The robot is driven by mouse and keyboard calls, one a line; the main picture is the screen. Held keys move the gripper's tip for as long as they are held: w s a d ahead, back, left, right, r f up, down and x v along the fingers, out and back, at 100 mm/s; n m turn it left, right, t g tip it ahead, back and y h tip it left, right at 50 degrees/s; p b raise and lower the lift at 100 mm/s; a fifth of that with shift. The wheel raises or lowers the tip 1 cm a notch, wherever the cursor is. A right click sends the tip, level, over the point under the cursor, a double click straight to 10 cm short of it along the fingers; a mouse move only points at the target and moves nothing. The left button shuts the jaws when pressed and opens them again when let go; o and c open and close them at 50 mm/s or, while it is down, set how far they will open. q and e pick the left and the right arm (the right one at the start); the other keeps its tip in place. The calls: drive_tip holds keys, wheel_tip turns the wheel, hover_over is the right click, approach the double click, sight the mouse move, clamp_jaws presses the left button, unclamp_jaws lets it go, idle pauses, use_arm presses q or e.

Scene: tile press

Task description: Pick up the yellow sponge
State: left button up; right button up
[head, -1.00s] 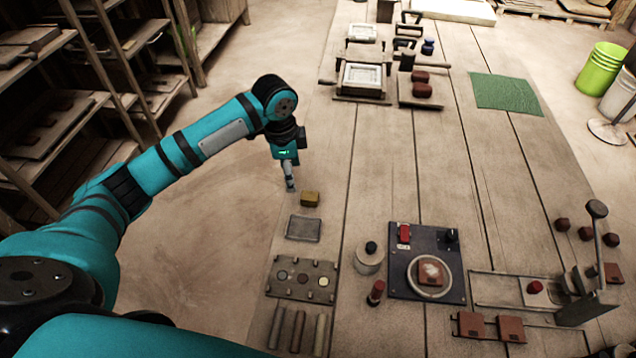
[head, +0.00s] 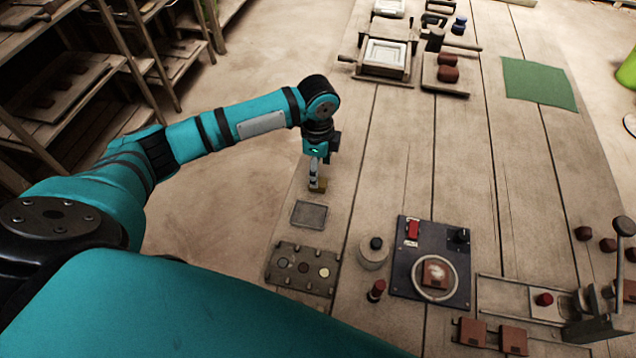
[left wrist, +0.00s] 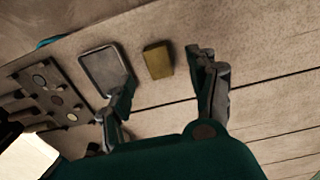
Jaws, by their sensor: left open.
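The yellow sponge (head: 318,186) is a small block lying on the wooden table near its left edge. In the left wrist view the sponge (left wrist: 158,60) lies ahead of and between the two fingers, on the bare planks. My left gripper (head: 315,184) points down over the sponge and partly hides it in the head view. In the left wrist view my left gripper (left wrist: 160,75) is open, its fingers spread to either side of the sponge with nothing between them held. Whether a finger touches the sponge cannot be told. My right gripper is not in view.
A shallow grey tray (head: 310,214) lies close to the sponge. A board with round glaze samples (head: 303,268), a white pot (head: 374,254) and a dark panel with a wheel (head: 405,275) stand nearer. The planks right of the sponge are clear.

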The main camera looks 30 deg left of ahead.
use_arm(q)
drive_tip(key=shift+f, duration=0.55)
wheel_tip(320, 180, down, 4)
drive_tip(key=shift+s+r, duration=0.1)
drive_tip(key=shift+r, duration=0.05)
drive_tip(key=shift+f, duration=0.4)
drive_tip(key=shift+c, duration=0.2)
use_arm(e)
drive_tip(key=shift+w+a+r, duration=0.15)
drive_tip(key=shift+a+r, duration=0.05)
use_arm(q)
drive_tip(key=shift+c, duration=1)
drive_tip(key=c, duration=0.8)
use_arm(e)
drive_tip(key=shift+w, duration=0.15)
use_arm(q)
drive_tip(key=shift+r, duration=0.15)
